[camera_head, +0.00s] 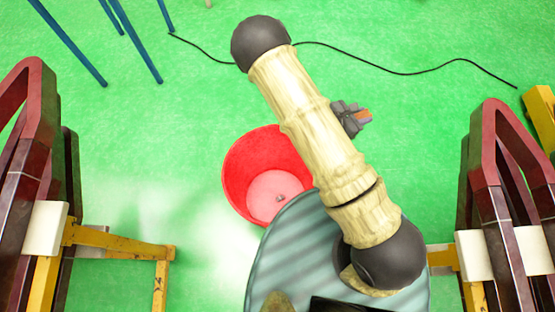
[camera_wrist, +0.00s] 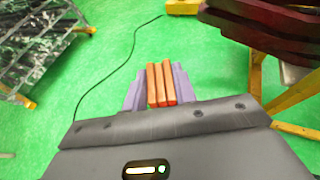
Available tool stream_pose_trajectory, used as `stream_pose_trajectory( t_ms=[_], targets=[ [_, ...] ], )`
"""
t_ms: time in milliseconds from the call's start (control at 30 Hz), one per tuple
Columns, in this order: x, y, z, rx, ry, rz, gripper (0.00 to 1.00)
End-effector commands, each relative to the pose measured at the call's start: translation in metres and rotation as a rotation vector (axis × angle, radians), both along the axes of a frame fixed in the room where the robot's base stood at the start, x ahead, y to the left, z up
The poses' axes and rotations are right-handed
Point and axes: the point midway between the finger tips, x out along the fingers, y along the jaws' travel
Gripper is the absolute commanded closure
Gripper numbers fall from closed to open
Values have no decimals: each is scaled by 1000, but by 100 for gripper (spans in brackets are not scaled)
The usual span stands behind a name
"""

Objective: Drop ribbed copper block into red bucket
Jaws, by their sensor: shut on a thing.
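The ribbed copper block (camera_wrist: 159,84) is held between the two fingers of my gripper (camera_wrist: 160,92) in the wrist view. Its ribs run lengthwise, and green floor shows beyond it. My arm and body hide the bucket's right and lower edges. The bucket is not in the wrist view.
Dark red frames on yellow stands rise at the left (camera_head: 28,140) and right (camera_head: 500,165). A black cable (camera_head: 400,73) crosses the floor. Blue poles (camera_head: 135,40) stand at the upper left. The floor left of the bucket is clear.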

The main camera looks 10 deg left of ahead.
Motion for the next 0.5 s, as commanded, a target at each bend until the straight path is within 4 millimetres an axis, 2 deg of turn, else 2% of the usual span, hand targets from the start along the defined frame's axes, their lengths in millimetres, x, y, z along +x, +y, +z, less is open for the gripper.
stream_pose_trajectory(
  t_ms=[33,500],
  targets=[
    [1,7,-19,0,-3,13,100],
    [-1,77,-105,-11,-13,126,100]
  ],
)
